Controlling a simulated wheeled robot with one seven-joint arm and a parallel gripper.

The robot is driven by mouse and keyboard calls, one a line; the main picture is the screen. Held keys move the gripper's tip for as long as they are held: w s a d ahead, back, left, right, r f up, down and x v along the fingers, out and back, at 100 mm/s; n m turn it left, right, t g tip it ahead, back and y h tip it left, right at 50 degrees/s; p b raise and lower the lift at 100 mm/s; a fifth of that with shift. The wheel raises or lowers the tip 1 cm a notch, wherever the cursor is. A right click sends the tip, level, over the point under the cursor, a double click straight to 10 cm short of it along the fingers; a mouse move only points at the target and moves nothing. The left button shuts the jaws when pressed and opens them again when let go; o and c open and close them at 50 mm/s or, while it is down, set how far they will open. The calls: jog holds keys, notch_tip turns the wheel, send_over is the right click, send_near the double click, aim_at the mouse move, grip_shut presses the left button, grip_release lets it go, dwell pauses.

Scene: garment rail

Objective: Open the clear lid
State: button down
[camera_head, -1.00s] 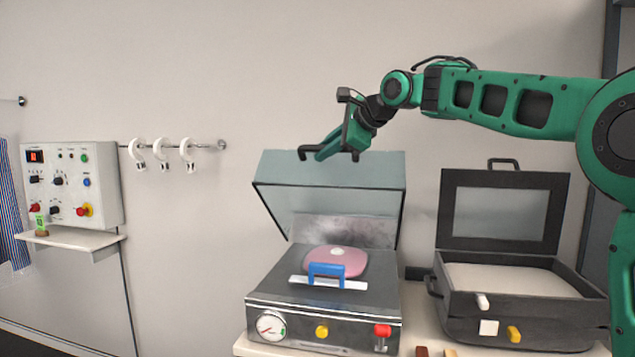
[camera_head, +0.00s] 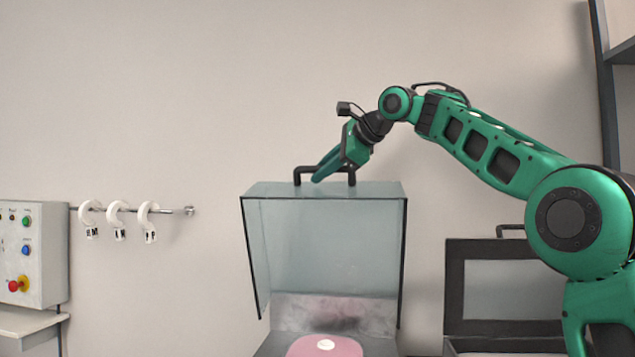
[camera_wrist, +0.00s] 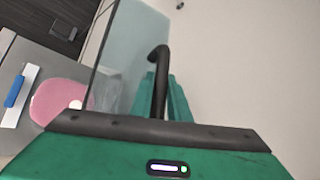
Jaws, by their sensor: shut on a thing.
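The clear lid (camera_head: 330,232) stands raised and tilted up over its machine, bluish and see-through with dark edges. Its black handle (camera_head: 306,170) is on the top edge. My gripper (camera_head: 326,174) is shut on the handle, and the wrist view shows the black handle (camera_wrist: 161,75) between the green fingers. A pink round pad (camera_head: 325,347) lies inside the machine below the lid, and the wrist view shows it at the left (camera_wrist: 60,101). The front of the machine is out of the head view.
A dark case with a raised windowed lid (camera_head: 508,288) stands to the right, partly behind my arm. White hooks (camera_head: 118,215) hang on a wall rail at the left, beside a control panel (camera_head: 34,252).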

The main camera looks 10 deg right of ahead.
jog(key=shift+a+r, duration=0.1)
dwell(0.3)
jog(key=c, duration=1.7)
grip_release()
jog(key=shift+w, duration=0.1)
jog(key=shift+s+d+r, duration=0.2)
jog(key=shift+s+d, duration=0.2)
jog(key=shift+d, duration=0.15)
jog(key=v, duration=0.9)
jog(key=shift+s+a+r, duration=0.2)
jog(key=shift+s, duration=0.05)
